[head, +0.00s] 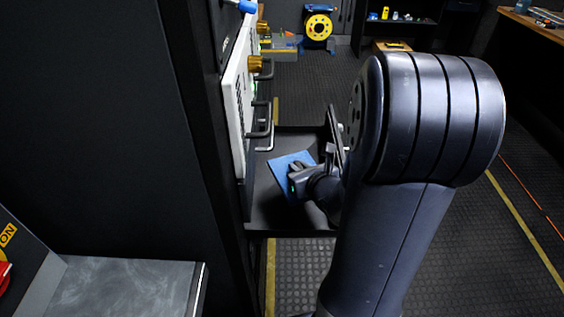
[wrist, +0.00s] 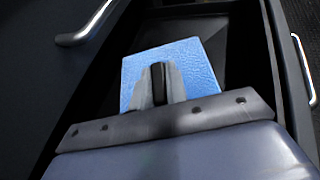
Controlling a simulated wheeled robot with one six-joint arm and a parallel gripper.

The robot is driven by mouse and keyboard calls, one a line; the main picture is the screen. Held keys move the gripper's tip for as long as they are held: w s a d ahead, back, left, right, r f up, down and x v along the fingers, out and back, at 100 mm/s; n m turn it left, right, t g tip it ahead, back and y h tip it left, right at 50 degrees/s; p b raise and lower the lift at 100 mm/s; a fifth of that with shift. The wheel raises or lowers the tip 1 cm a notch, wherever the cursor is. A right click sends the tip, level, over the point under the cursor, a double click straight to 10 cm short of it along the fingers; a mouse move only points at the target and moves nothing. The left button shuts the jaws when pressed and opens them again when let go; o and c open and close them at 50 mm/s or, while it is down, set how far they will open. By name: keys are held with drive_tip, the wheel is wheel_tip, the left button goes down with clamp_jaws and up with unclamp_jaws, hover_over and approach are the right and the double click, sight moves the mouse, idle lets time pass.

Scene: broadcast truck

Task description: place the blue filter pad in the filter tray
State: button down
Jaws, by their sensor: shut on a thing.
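The blue filter pad (head: 284,165) is a flat light-blue sheet, seen inside or just over the black filter tray (head: 268,217). The tray is pulled out of the rack like an open drawer. My gripper (head: 297,176) is over the tray, shut on the pad. In the wrist view the pad (wrist: 190,62) stretches beyond the fingers (wrist: 160,84), which cover its near middle. The tray's right wall (wrist: 268,60) also shows there. I cannot tell whether the pad touches the tray floor.
The dark rack (head: 195,120) with a white panel (head: 238,100) and metal handles (head: 262,125) stands left of the tray. A grey metal surface (head: 125,285) is at lower left. A yellow cable reel (head: 318,27) stands at the back. Open dark floor (head: 305,95) lies beyond the tray.

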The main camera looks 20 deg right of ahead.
sight(286, 160)
drive_tip(key=x, duration=0.6)
drive_tip(key=f+b+x, duration=0.1)
drive_tip(key=x, duration=0.3)
drive_tip(key=shift+s, duration=0.25)
drive_tip(key=shift+w+f, duration=0.55)
drive_tip(key=shift+w, duration=0.2)
drive_tip(key=shift+w+f, duration=0.55)
drive_tip(key=shift+w, duration=0.15)
drive_tip(key=shift+f+b, duration=0.2)
drive_tip(key=shift+b, duration=0.2)
drive_tip(key=c, duration=1.4)
unclamp_jaws()
drive_tip(key=shift+r, duration=0.15)
drive_tip(key=shift+r+p, duration=0.2)
drive_tip(key=shift+p, duration=0.2)
drive_tip(key=v, duration=1.2)
drive_tip(key=shift+p, duration=0.35)
